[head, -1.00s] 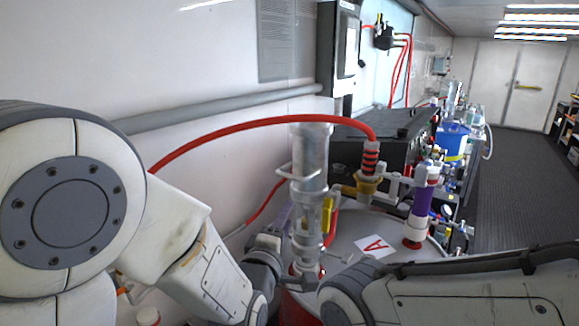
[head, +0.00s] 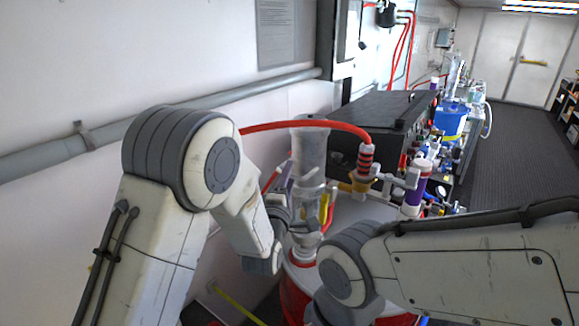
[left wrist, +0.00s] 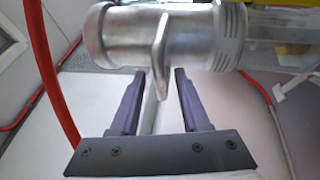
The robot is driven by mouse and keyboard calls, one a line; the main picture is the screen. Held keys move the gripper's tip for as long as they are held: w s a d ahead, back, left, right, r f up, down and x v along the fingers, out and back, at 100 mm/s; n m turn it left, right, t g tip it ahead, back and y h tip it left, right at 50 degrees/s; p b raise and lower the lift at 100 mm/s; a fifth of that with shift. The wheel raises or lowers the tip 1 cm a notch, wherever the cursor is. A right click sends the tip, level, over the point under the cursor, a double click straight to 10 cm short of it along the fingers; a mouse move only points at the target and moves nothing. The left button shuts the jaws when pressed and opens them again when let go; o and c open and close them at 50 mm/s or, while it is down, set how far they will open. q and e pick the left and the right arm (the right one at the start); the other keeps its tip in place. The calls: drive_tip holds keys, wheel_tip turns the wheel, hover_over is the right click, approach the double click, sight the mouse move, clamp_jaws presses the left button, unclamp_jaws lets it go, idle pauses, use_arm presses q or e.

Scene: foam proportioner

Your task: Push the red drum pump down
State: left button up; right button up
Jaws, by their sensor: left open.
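The drum pump (head: 309,150) is a clear, greyish upright cylinder on the red drum (head: 294,297), left of centre in the head view. In the left wrist view, its metal body (left wrist: 165,35) lies across the top of the picture, with a thin metal lever or flange pointing down. My left gripper (head: 288,212) is beside the lower part of the cylinder in the head view. In the left wrist view, its two dark fingers (left wrist: 159,72) are open, with the flange's tip between them. Contact cannot be told. My right arm covers part of the drum top; its gripper does not show.
A red hose (head: 300,127) arches over behind my left arm to a striped fitting (head: 366,158). A white-and-purple canister (head: 417,186) stands to the right. A black case (head: 385,118) is behind. A white wall with a grey pipe closes the left; the aisle floor (head: 520,140) is free.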

use_arm(q)
drive_tip(key=shift+w, duration=0.35)
clamp_jaws()
drive_tip(key=shift+d, duration=0.1)
idle(1.1)
